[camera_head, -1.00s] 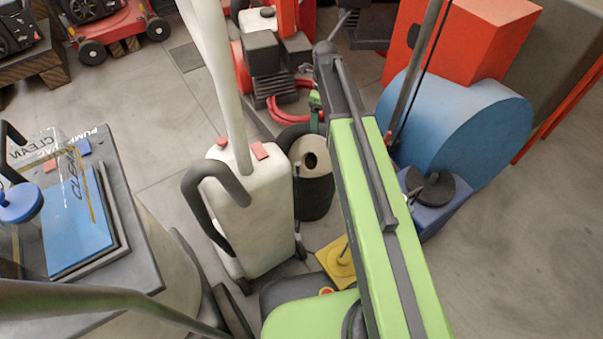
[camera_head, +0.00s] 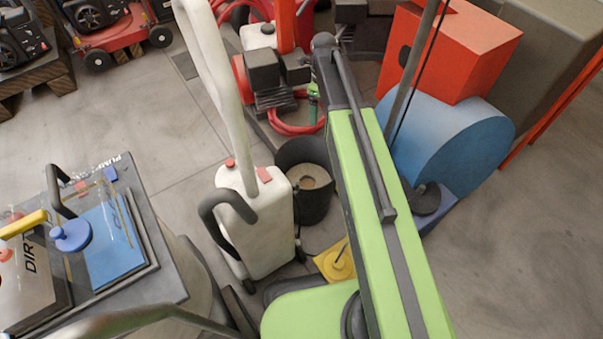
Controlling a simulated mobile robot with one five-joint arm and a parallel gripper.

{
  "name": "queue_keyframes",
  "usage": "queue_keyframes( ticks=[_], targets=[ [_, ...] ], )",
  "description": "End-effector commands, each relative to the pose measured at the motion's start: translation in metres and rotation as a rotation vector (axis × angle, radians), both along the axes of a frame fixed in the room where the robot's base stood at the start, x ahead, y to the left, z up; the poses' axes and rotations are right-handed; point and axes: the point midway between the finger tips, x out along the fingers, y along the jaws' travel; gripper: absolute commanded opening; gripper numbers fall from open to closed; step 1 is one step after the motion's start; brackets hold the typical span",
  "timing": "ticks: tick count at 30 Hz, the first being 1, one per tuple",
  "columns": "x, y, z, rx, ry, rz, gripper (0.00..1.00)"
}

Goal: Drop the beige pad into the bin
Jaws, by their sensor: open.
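The beige pad (camera_head: 314,174) is a round disc with a darker centre. It shows inside the opening of the black bin (camera_head: 309,208), below the far part of its rim. How deep it lies is hard to tell. The bin stands upright on the floor, right of a white upright machine, and my arm covers part of its right side. My gripper (camera_head: 313,96) shows small and green at the far end of my green arm, beyond the bin and apart from the pad. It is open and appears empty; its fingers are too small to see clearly.
The white upright machine (camera_head: 255,225) stands close left of the bin. A yellow piece (camera_head: 335,262) lies in front. A blue drum and red box (camera_head: 452,50) stand right. Red hose (camera_head: 290,127) lies behind. A cart with a blue panel (camera_head: 115,245) is at left.

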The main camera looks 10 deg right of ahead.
Motion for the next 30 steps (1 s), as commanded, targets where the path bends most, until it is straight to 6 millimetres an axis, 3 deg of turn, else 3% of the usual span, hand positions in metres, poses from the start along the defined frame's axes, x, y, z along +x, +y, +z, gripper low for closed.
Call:
queue_keyframes(
  ticks=[1, 7, 27, 30],
  targets=[
    [0.0, 0.0, 0.025, 0.0, 0.0, 0.0, 0.84],
    [-0.001, -0.001, 0.056, 0.0, 0.0, -0.001, 0.84],
    [-0.001, -0.001, 0.057, 0.0, 0.0, -0.001, 0.84],
    [-0.002, 0.008, 0.057, 0.0, 0.0, 0.012, 0.84]
  ],
)
